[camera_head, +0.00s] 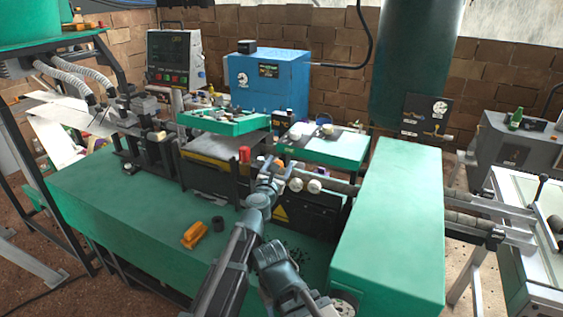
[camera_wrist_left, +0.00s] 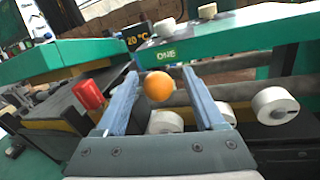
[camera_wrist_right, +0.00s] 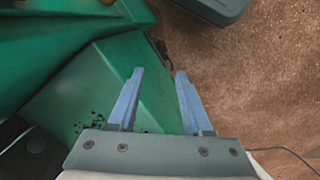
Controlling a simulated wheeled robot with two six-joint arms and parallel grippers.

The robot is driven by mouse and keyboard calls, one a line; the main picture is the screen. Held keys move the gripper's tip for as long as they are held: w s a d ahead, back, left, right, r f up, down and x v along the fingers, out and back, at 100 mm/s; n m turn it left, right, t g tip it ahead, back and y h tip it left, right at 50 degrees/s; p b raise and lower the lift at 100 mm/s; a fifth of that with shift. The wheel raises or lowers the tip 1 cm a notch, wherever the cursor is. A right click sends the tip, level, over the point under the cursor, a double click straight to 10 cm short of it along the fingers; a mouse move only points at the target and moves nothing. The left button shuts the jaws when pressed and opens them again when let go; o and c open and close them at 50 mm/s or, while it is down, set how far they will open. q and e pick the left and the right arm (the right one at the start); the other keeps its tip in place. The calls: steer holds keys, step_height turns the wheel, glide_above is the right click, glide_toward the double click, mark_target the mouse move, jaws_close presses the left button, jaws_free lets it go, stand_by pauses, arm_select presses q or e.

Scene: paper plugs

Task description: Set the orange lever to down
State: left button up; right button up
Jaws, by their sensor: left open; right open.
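The orange lever shows as a round orange knob (camera_wrist_left: 158,86) in the left wrist view, between the two fingers of my left gripper (camera_wrist_left: 160,73). In the head view, the knob (camera_head: 280,164) is small and partly hidden by the gripper, at the front of the dark machine panel. My left gripper (camera_head: 268,172) is open around the knob; contact cannot be told. The lever's shaft and angle are hidden. My right gripper (camera_wrist_right: 160,73) is open and empty in the right wrist view, above green metal and brown floor.
A red knob (camera_head: 245,154) stands left of the orange one. White round knobs (camera_head: 314,186) sit to its right. A green housing (camera_head: 393,225) rises at the right. An orange-yellow object (camera_head: 194,235) and a dark ring (camera_head: 218,223) lie on the green bench.

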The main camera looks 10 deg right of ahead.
arm_select(q)
steer(key=v, duration=1)
steer(key=shift+s, duration=0.4)
steer(key=shift+a, duration=0.1)
